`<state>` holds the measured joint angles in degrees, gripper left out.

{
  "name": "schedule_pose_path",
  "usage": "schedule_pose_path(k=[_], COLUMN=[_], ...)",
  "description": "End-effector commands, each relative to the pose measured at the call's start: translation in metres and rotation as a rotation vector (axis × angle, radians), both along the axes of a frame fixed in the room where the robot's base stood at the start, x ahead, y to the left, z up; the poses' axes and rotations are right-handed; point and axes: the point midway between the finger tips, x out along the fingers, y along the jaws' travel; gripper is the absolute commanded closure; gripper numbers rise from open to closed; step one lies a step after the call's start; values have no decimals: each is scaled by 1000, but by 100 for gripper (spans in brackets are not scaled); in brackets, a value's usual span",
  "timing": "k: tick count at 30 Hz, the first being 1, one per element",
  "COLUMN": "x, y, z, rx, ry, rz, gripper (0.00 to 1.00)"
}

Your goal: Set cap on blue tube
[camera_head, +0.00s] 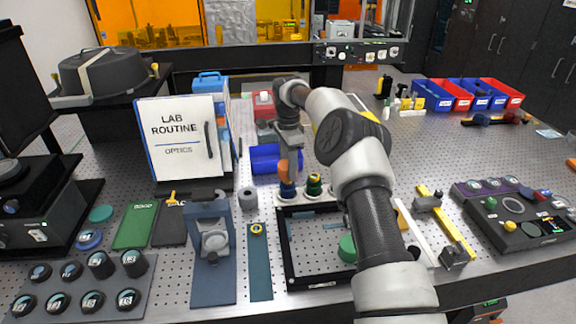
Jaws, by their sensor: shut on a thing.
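The blue tube (287,191) stands upright at the left end of a small pale rack, just behind the black-framed tray. My gripper (289,172) points down directly above the blue tube, close to its top. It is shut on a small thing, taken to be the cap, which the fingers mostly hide. An orange-brown patch shows at the fingers. I cannot tell whether the cap touches the tube.
A green tube (314,184) with a yellowish band stands right of the blue tube. A blue bin (265,160) is behind it to the left. My forearm hides the table to the right.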

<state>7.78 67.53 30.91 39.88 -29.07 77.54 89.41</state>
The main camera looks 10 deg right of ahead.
Motion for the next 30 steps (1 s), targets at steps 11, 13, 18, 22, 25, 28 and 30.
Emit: schedule_pose_path(k=[11, 13, 18, 22, 25, 28, 30], x=[0, 0, 0, 0, 0, 0, 0], y=[0, 0, 0, 0, 0, 0, 0], z=[-6, -7, -12, -15, -18, -20, -22], rx=[0, 0, 1, 0, 0, 0, 0], ry=[0, 0, 1, 1, 2, 1, 1], rz=[0, 0, 0, 0, 0, 0, 0], gripper=[71, 71, 71, 71, 71, 71, 71])
